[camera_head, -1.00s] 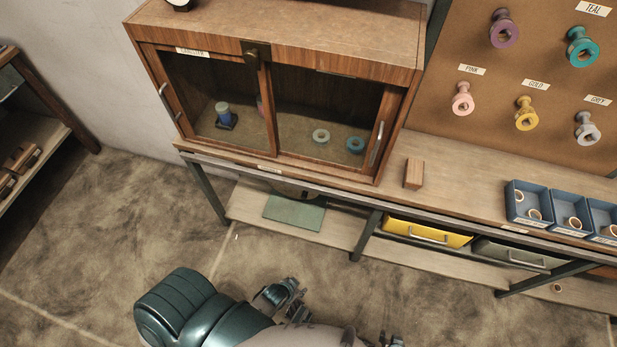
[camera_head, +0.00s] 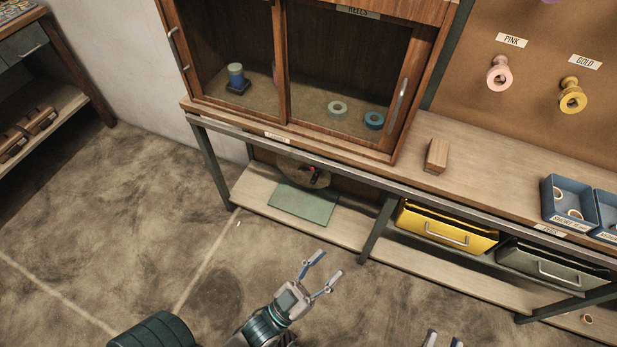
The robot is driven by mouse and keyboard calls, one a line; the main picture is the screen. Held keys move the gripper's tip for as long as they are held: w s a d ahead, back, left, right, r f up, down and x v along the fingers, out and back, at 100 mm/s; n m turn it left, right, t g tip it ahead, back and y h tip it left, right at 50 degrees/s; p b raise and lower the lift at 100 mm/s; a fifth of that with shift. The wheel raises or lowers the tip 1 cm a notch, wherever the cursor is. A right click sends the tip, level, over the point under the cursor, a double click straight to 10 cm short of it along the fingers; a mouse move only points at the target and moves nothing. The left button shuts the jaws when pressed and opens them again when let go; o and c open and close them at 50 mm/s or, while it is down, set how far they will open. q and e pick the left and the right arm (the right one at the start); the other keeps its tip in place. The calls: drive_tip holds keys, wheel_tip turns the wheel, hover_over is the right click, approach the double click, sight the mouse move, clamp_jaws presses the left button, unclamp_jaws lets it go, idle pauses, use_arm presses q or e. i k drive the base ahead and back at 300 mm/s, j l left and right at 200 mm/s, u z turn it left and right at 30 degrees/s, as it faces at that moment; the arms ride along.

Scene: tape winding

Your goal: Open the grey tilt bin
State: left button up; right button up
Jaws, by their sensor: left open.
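The grey tilt bin (camera_head: 530,264) hangs under the bench at the lower right, beside the yellow bin, with a bar handle on its front. A dark strip shows along its top edge; I cannot tell how far it is tilted. My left gripper (camera_head: 326,268) is open and empty, over the floor in front of the bench, well left of the grey bin. My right gripper (camera_head: 443,340) shows only its two fingertips at the bottom edge. They are apart with nothing seen between them, below and left of the grey bin.
The yellow bin (camera_head: 437,226) is left of the grey bin. A bench leg (camera_head: 378,228) stands left of it, and another leg crosses at the right. A low shelf (camera_head: 335,230) runs beneath. A glass-fronted cabinet (camera_head: 285,112) and blue trays (camera_head: 562,217) sit on the bench. The floor ahead is clear.

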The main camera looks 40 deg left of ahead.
sight(533, 258)
drive_tip(key=i+l+z, duration=0.2)
drive_tip(key=i+l, duration=0.6)
drive_tip(key=l, duration=0.1)
